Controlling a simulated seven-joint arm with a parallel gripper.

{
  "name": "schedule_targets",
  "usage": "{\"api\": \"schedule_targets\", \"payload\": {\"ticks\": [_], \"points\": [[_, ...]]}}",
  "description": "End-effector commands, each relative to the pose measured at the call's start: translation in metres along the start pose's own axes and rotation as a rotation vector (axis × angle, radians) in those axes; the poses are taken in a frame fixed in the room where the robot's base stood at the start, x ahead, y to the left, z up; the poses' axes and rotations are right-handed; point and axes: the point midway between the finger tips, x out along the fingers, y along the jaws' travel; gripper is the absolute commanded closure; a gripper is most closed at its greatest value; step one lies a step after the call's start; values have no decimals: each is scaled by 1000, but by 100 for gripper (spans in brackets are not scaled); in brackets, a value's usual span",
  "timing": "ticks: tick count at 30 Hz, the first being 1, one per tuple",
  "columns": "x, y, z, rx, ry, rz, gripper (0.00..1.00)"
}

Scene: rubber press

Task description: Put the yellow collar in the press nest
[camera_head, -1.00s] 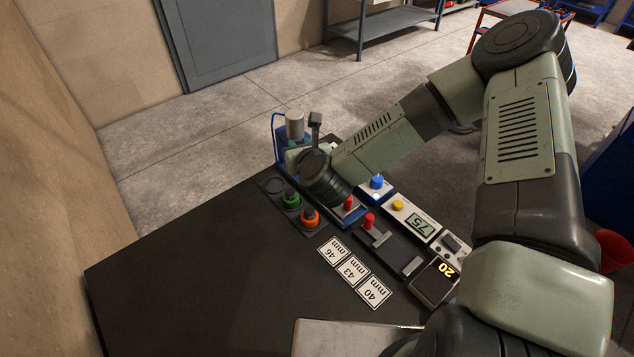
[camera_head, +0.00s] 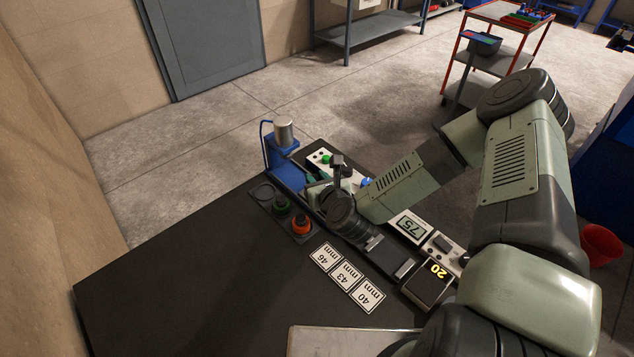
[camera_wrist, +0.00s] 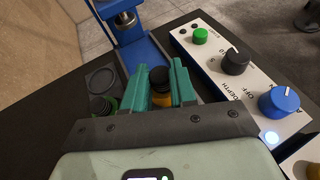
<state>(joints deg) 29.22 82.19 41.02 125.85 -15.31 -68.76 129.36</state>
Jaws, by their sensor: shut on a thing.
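The yellow collar (camera_wrist: 162,100) is between the teal fingers of my gripper (camera_wrist: 161,85) in the wrist view, with a dark round piece at its top. My gripper is shut on it. The blue press (camera_head: 287,172) stands at the far left end of the bench, with a grey cylinder on top. In the wrist view the press (camera_wrist: 146,55) is ahead of the fingers, its metal ram (camera_wrist: 125,19) above. The nest is not clearly visible. In the head view my wrist hides the collar; the gripper (camera_head: 316,180) shows partly, near the press base.
A white control panel (camera_wrist: 244,83) with green, black and blue knobs lies right of the fingers. Size cards (camera_head: 345,275) lie in front; the left bench is clear.

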Motion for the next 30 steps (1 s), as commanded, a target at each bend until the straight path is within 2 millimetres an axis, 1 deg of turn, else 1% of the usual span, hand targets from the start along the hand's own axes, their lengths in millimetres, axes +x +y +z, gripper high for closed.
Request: {"api": "schedule_targets", "payload": {"ticks": [1, 3, 9, 13, 14, 18, 28, 30], "points": [[3, 1, -6, 1, 0, 1, 100], [4, 0, -10, 0, -2, 1, 100], [4, 0, -10, 0, -2, 1, 100], [5, 0, -13, 1, -1, 0, 100], [5, 0, -13, 1, 0, 0, 71], [5, 0, -13, 0, 0, 1, 49], [4, 0, -11, -1, -1, 1, 48], [0, 0, -10, 1, 1, 2, 48]]}}
